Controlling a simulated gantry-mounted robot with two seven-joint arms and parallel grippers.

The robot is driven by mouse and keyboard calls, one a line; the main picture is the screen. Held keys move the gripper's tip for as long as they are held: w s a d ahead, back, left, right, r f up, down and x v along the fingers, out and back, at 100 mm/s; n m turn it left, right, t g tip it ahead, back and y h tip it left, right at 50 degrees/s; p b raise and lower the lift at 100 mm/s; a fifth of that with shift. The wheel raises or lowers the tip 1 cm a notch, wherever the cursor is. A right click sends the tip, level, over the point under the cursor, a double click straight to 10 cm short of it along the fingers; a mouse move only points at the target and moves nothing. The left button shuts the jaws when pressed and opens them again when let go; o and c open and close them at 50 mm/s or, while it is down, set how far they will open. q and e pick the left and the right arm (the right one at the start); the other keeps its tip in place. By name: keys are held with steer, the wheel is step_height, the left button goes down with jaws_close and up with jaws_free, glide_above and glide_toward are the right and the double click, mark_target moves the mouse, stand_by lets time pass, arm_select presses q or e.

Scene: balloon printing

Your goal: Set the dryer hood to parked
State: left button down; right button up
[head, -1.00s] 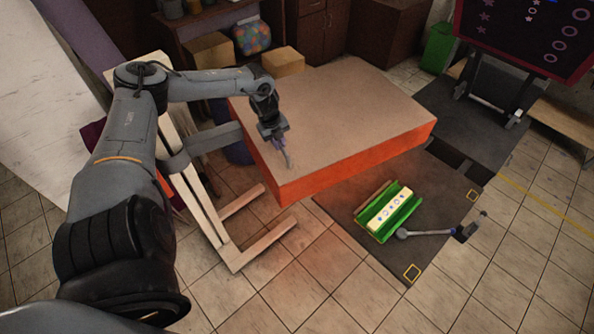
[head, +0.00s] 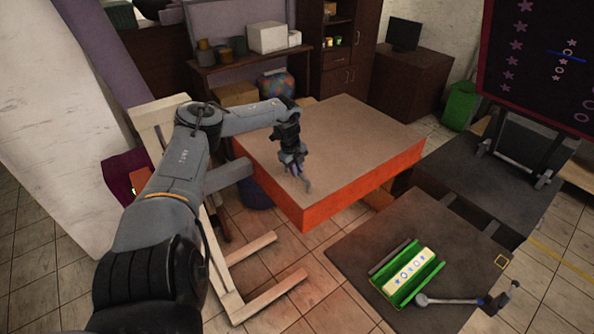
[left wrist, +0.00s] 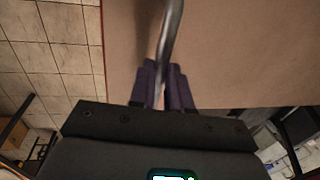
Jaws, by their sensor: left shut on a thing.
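The dryer hood seems to be the large box with orange sides and a brown top (head: 350,130), next to a pale wooden stand. My left gripper (head: 303,178) reaches down in front of the hood's near-left part. In the left wrist view its purple fingers (left wrist: 163,88) are shut around a thin grey curved metal bar (left wrist: 170,35). The bar runs up out of that picture over the brown surface. Where the bar joins the hood is not visible. My right gripper is not in view.
The pale stand (head: 240,285) has feet along the floor below the hood. Tiled floor lies open in front.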

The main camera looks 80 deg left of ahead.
arm_select(q)
steer(key=c, duration=1.3)
jaws_free()
steer(key=shift+a, duration=0.35)
steer(key=shift+o, duration=1)
steer(key=shift+w+r, duration=0.1)
steer(key=shift+r, duration=0.55)
step_height(320, 180, up, 9)
steer(key=s+d, duration=0.1)
steer(key=s, duration=0.1)
steer(key=shift+r, duration=0.2)
